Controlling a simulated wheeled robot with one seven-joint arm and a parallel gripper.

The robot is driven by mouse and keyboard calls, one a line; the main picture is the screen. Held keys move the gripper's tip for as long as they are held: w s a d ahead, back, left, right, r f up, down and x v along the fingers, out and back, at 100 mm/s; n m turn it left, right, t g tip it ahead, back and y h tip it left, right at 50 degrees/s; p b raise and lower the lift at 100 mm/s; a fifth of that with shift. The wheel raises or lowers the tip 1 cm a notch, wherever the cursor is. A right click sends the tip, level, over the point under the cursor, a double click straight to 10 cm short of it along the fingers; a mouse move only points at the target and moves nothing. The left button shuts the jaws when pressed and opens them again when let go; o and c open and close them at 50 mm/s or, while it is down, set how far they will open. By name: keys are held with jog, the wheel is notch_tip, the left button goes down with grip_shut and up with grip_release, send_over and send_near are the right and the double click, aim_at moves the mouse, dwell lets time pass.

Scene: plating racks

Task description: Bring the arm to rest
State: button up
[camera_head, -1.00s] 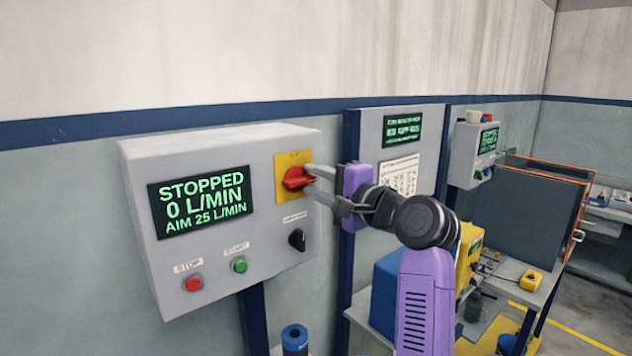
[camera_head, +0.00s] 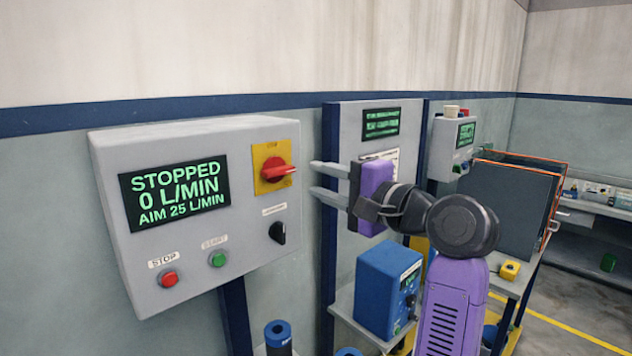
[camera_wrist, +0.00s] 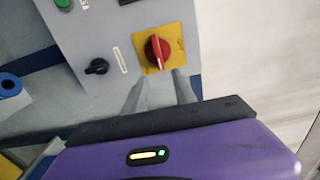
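My gripper (camera_head: 318,179) is to the right of the grey control box (camera_head: 110,230), in front of a grey panel. Its two pale fingers are spread apart with nothing between them. In the wrist view my gripper (camera_wrist: 160,90) points toward the red rotary switch (camera_wrist: 157,50) on its yellow plate. In the head view the red switch (camera_head: 275,170) has its handle lying roughly sideways, apart from the fingers. The box's display (camera_head: 175,192) reads STOPPED, 0 L/MIN, AIM 25 L/MIN.
Below the display are a red stop button (camera_head: 169,279), a green start button (camera_head: 217,259) and a black knob (camera_head: 278,232). A blue box (camera_head: 385,290) stands on a shelf below my arm. A large dark grey tank (camera_head: 508,210) stands at the right.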

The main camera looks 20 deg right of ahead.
dwell(0.4)
jog(key=d+r+n+t+h, duration=0.2)
jog(key=d+r+t+h, duration=0.1)
jog(key=r, duration=0.2)
jog(key=s+f+n+t+h+b, duration=0.1)
jog(key=s+f+n+h, duration=0.15)
jog(key=s+f, duration=0.55)
jog(key=s+f+n+h, duration=0.2)
jog(key=s+f+n, duration=0.15)
jog(key=f, duration=0.85)
jog(key=s+a+f+n+g+b, duration=0.1)
jog(key=s+a+f+n+g, duration=0.1)
jog(key=s+f, duration=0.6)
jog(key=s+a+f+n+g+y+b, duration=0.1)
jog(key=s+f, duration=0.7)
jog(key=s, duration=0.8)
jog(key=s+a+f+n+g+y+b, duration=0.1)
jog(key=s+a+f+n+g, duration=0.2)
jog(key=s+a+f, duration=0.2)
jog(key=s+f, duration=0.3)
jog(key=s, duration=0.4)
jog(key=shift+n, duration=0.3)
